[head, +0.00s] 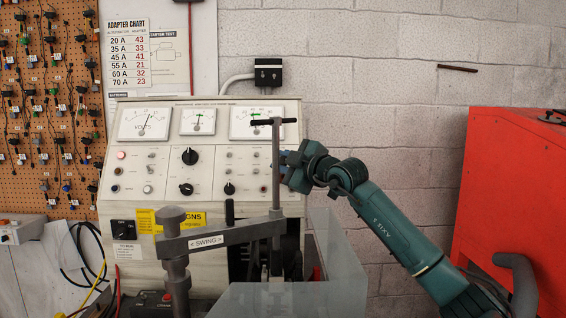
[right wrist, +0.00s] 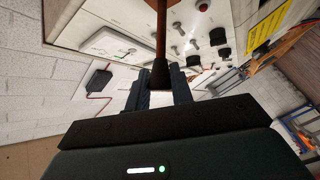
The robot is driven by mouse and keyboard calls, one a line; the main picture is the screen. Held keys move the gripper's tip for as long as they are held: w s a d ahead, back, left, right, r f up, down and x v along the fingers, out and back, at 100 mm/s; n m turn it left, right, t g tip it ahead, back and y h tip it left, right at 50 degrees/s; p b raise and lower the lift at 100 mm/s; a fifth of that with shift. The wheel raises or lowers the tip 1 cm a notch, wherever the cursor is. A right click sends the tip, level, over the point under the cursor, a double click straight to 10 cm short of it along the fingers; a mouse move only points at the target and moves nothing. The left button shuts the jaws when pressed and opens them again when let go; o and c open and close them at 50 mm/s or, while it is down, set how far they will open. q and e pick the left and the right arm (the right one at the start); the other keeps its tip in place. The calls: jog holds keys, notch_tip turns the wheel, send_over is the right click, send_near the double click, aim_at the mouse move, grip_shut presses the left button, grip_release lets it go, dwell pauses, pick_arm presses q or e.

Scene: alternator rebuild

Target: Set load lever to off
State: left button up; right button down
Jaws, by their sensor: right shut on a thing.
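The grey test bench (head: 145,280) has a panel with meters, knobs and toggles. My right gripper (head: 284,168) is at the panel's right side, below the right meter, partly behind the upright T-handled screw. In the right wrist view my right gripper (right wrist: 161,88) is shut on the dark end of a brown rod. This looks like the load lever (right wrist: 161,35), its dark knob between the fingers. In the head view the lever is hidden behind the screw and gripper, and its setting cannot be read. My left gripper is out of view.
The swing arm (head: 220,235) with its T-handled screw (head: 276,165) stands in front of the panel, close to my right gripper. A red cabinet (head: 510,190) is at the right. A pegboard (head: 50,110) with hung parts is at the left.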

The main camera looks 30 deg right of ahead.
jog(key=shift+w+d+r+g+p, duration=0.1)
jog(key=shift+w+r+g+p, duration=0.15)
jog(key=shift+r+p, duration=0.55)
jog(key=shift+w+r+m+g+p, duration=0.15)
jog(key=shift+m+g+p, duration=0.1)
jog(key=shift+m+p, duration=0.25)
jog(key=shift+w+d+r, duration=0.45)
jog(key=shift+w+d, duration=0.05)
jog(key=shift+w, duration=0.05)
jog(key=shift+w+d, duration=0.15)
jog(key=c, duration=1.3)
grip_release()
jog(key=shift+f, duration=0.1)
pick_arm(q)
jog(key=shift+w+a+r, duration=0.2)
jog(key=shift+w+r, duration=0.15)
pick_arm(e)
jog(key=shift+o, duration=0.2)
